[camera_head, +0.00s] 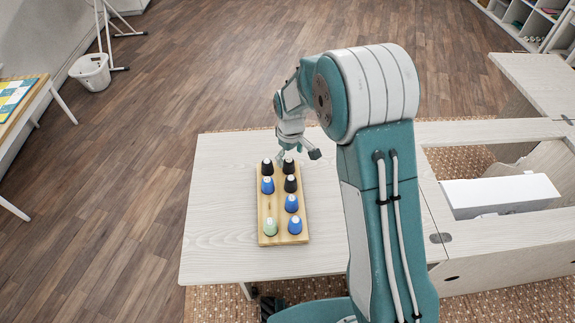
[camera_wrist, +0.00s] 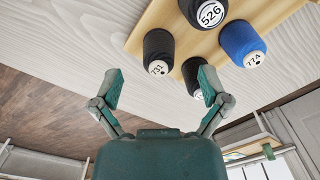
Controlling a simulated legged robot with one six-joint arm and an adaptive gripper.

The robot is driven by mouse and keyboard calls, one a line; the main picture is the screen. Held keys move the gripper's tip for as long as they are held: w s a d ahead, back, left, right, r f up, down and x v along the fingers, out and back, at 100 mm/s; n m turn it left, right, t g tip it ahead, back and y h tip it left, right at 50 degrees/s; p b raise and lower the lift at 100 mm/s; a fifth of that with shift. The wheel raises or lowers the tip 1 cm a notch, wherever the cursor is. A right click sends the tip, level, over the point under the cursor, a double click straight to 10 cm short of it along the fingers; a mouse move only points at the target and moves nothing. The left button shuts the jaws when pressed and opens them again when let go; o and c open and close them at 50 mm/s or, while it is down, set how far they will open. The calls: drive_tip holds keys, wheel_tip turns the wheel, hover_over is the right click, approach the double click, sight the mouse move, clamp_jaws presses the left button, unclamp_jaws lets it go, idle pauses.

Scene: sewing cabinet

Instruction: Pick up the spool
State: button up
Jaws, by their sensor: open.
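A wooden rack (camera_head: 282,236) on the pale table holds several cone-shaped spools in two columns. Black spools (camera_head: 267,167) stand at its far end, blue spools (camera_head: 291,203) along the middle and near right, and one mint green spool (camera_head: 270,227) at the near left. My gripper (camera_head: 299,154) is over the rack's far end. In the wrist view my gripper (camera_wrist: 160,88) is open with nothing between its fingers. A dark spool labelled 731 (camera_wrist: 157,46) lies just ahead of the gap. Another dark spool (camera_wrist: 193,72) is partly hidden by the right finger.
The pale table (camera_head: 225,245) is clear left of the rack. At the right, an open cabinet recess holds a white box (camera_head: 500,193). A white basket (camera_head: 91,73) stands on the floor at far left.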

sight(288, 166)
drive_tip(key=f, duration=0.4)
drive_tip(key=shift+w+f, duration=0.3)
drive_tip(key=shift+w, duration=0.05)
drive_tip(key=shift+a+f, duration=0.25)
drive_tip(key=shift+a, duration=0.05)
drive_tip(key=shift+d, duration=0.25)
drive_tip(key=c, duration=0.9)
